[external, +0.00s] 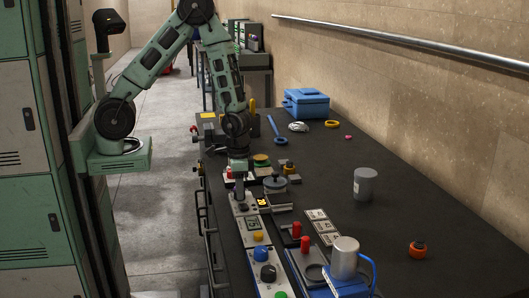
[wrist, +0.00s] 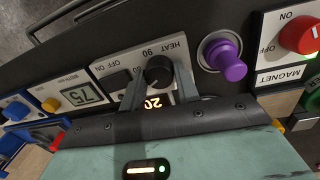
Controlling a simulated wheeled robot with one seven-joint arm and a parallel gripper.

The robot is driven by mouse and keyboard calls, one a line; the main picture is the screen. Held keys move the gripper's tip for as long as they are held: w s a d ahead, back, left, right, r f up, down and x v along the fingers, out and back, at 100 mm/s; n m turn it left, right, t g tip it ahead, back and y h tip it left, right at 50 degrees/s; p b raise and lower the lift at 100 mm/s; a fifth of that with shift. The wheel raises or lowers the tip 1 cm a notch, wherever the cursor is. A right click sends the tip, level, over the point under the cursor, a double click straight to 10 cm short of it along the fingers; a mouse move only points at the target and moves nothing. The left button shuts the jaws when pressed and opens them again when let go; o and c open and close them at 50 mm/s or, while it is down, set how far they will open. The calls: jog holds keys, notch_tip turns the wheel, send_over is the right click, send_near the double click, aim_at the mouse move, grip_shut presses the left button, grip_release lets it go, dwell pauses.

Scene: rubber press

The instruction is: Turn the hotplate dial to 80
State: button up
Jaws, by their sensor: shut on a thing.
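My gripper (wrist: 160,78) is shut on the dial, one finger on each side. A lit orange display (wrist: 157,102) sits beside the dial; it seems to read 20, partly hidden by the gripper body. In the external view, my gripper (external: 239,192) points down at the pale panel (external: 242,208), and the dial is hidden.
A purple knob (wrist: 224,58) and a red MAGNET knob (wrist: 300,35) are on one side of the HEAT panel. A panel reading 75 (wrist: 82,95) is on the other. A grey cylinder (external: 365,184) and blue box (external: 306,103) stand on the dark bench.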

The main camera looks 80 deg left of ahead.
jog(key=m+p, duration=0.1)
jog(key=m, duration=0.3)
jog(key=shift+w+r+m, duration=0.1)
jog(key=shift+r+m, duration=0.05)
jog(key=shift+m, duration=0.15)
jog(key=shift+d+m+p, duration=0.1)
jog(key=shift+m+p, duration=0.65)
jog(key=shift+m, duration=1.15)
jog(key=o, duration=1)
jog(key=shift+c, duration=0.2)
notch_tip(320, 180, up, 17)
jog(key=p, duration=0.1)
jog(key=shift+w+a, duration=0.35)
